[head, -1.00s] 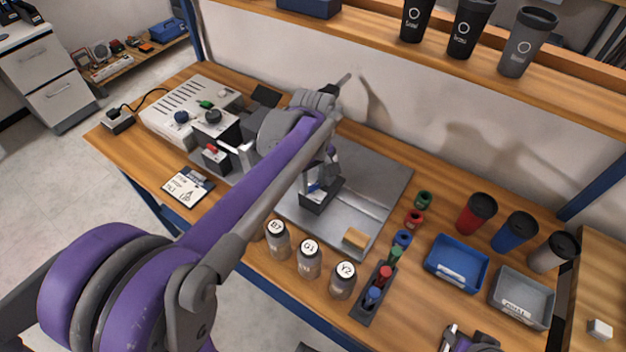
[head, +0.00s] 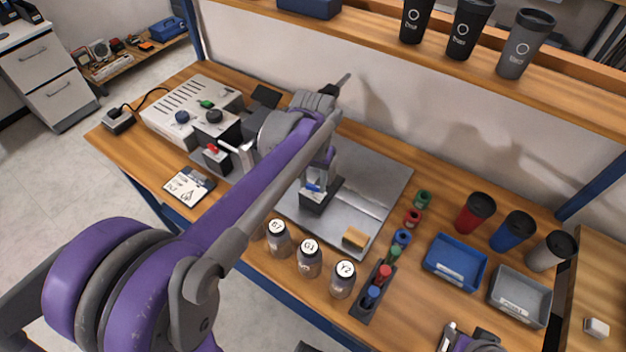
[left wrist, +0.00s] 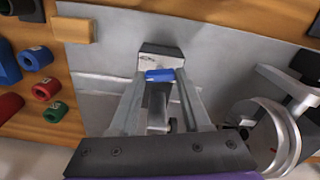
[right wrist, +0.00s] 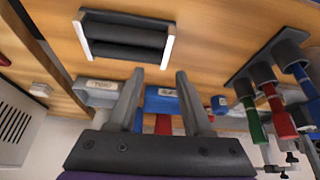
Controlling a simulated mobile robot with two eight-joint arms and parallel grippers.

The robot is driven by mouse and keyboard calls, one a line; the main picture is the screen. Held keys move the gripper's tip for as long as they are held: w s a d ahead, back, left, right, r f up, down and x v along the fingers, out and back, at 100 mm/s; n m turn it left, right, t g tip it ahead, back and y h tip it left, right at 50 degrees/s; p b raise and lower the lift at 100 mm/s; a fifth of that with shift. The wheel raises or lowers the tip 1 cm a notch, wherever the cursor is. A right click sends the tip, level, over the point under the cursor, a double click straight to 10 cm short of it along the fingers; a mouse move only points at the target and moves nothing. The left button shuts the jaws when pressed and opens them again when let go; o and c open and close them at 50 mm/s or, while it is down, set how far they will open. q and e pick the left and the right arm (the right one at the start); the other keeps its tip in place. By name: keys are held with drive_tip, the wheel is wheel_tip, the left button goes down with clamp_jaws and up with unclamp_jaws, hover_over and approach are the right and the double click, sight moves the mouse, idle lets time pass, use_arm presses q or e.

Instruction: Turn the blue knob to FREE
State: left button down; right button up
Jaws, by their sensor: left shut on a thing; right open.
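The blue knob (head: 313,187) sits on top of a small grey-black block (head: 318,202) on the metal plate. My left gripper (head: 318,178) reaches down to it from above. In the left wrist view the blue knob (left wrist: 160,75) lies crosswise between the two fingertips, and the left gripper (left wrist: 161,82) is shut on it. The block's top (left wrist: 158,60) carries a small dark mark, too small to read, so the knob's setting cannot be told. My right gripper (right wrist: 158,82) is open and empty; part of it (head: 465,342) shows at the bottom of the head view.
A tan block (head: 355,238) lies on the plate (head: 375,180). Labelled jars (head: 309,260) stand in front. A blue tray (head: 432,258), a grey tray (head: 500,305) and cups are at the right.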

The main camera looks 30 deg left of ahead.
use_arm(q)
drive_tip(key=shift+m, duration=1.3)
use_arm(e)
drive_tip(key=shift+r, duration=0.1)
use_arm(q)
drive_tip(key=shift+m, duration=0.3)
drive_tip(key=shift+c, duration=1.8)
unclamp_jaws()
drive_tip(key=shift+r, duration=0.1)
wheel_tip(320, 180, up, 11)
drive_tip(key=p, duration=0.1)
use_arm(e)
drive_tip(key=shift+w+r, duration=0.15)
drive_tip(key=shift+r, duration=0.35)
drive_tip(key=shift+r, duration=0.1)
use_arm(q)
wheel_tip(320, 180, up, 7)
drive_tip(key=p, duration=0.4)
hover_over(313, 186)
drive_tip(key=shift+w+f, duration=0.15)
drive_tip(key=shift+f, duration=0.05)
use_arm(e)
drive_tip(key=r, duration=0.1)
drive_tip(key=w+r, duration=0.1)
drive_tip(key=r, duration=0.1)
drive_tip(key=w+r, duration=0.1)
drive_tip(key=r, duration=0.1)
drive_tip(key=shift+r, duration=0.25)
